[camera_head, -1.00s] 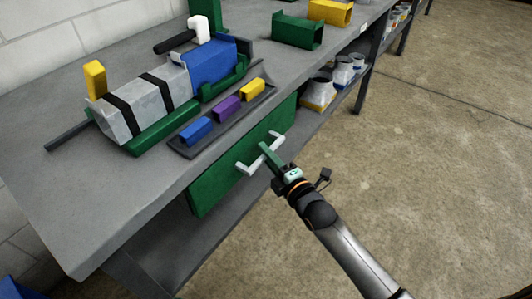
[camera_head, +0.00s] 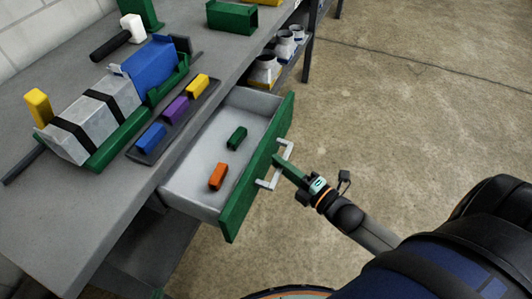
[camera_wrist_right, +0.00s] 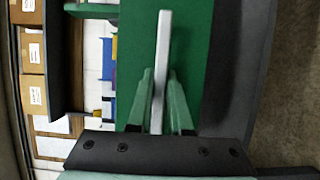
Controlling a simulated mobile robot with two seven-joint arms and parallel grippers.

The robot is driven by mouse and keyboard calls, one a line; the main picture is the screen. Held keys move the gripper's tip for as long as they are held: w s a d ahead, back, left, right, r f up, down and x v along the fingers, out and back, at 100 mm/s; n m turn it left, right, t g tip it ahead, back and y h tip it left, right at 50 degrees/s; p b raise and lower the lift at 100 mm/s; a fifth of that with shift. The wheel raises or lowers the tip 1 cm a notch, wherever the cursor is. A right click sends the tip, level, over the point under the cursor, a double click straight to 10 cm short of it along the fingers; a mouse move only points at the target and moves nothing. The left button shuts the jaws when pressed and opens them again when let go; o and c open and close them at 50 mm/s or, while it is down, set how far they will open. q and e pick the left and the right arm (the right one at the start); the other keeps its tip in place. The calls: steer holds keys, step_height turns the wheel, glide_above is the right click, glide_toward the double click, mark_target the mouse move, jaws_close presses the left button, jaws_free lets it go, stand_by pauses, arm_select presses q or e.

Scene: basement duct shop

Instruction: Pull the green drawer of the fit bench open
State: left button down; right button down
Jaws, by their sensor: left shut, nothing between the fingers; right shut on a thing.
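The fit bench's green drawer (camera_head: 240,205) stands open in the head view, its grey inside showing. A dark green block (camera_head: 236,138) and an orange block (camera_head: 218,177) lie in it. A white handle (camera_head: 267,184) is on its green front. My right gripper (camera_head: 277,161) is shut on the handle. In the right wrist view the handle bar (camera_wrist_right: 164,45) runs between the green fingers (camera_wrist_right: 159,95), in front of the green drawer front (camera_wrist_right: 195,45). My left gripper is in neither current view.
On the bench top (camera_head: 60,215) a tray (camera_head: 133,154) holds blue, purple and yellow blocks. Behind it a clear-and-blue duct piece (camera_head: 85,120) lies in a green cradle, near a white-headed mallet (camera_head: 132,28). Metal fittings (camera_head: 264,70) sit on a lower shelf. Floor is clear beyond the drawer.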

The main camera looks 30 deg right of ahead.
steer(key=shift+s+d, duration=0.3)
steer(key=shift+s, duration=0.1)
steer(key=c, duration=0.8)
jaws_free()
steer(key=shift+c, duration=0.2)
steer(key=v, duration=1.2)
steer(key=shift+s, duration=0.3)
